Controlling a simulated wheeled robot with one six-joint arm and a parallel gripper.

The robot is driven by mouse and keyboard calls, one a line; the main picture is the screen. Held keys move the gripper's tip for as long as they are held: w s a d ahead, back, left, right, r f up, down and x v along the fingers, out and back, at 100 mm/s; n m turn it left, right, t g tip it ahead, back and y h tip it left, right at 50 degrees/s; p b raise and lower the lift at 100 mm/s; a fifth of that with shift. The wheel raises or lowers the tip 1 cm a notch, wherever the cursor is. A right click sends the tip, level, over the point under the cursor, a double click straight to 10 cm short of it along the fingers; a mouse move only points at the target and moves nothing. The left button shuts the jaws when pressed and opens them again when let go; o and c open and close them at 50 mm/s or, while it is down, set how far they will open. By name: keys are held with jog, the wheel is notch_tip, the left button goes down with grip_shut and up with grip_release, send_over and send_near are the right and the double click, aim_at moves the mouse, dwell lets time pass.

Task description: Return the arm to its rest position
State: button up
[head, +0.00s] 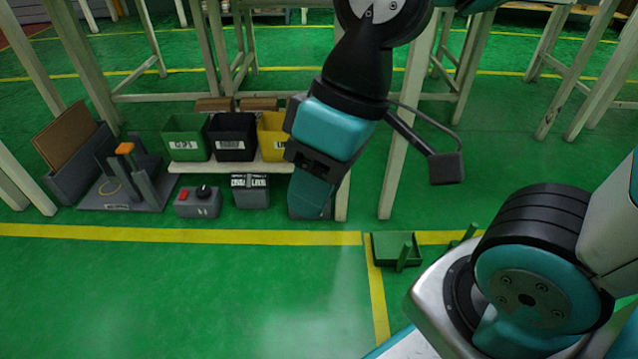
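My gripper (312,192) hangs down from my arm at the upper middle of the head view, with a teal body and a dark bracket with a small block sticking out to the right. Its fingers point down and slightly left, in front of the right end of the bin shelf. I see them nearly edge-on, so the gap between them is hidden. No held object can be made out. The gripper covers part of the yellow bin (272,128).
A green bin (186,138) and a black bin (232,137) stand left of the yellow one on a pale shelf (205,168). A grey box with a red button (197,203) and a fixture with an orange top (125,149) are left. A green tray (383,249) is lower right.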

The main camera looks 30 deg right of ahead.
jog(key=shift+s+a+r, duration=0.1)
jog(key=shift+s, duration=0.35)
notch_tip(320, 180, up, 46)
jog(key=p, duration=4.6)
jog(key=shift+r, duration=0.2)
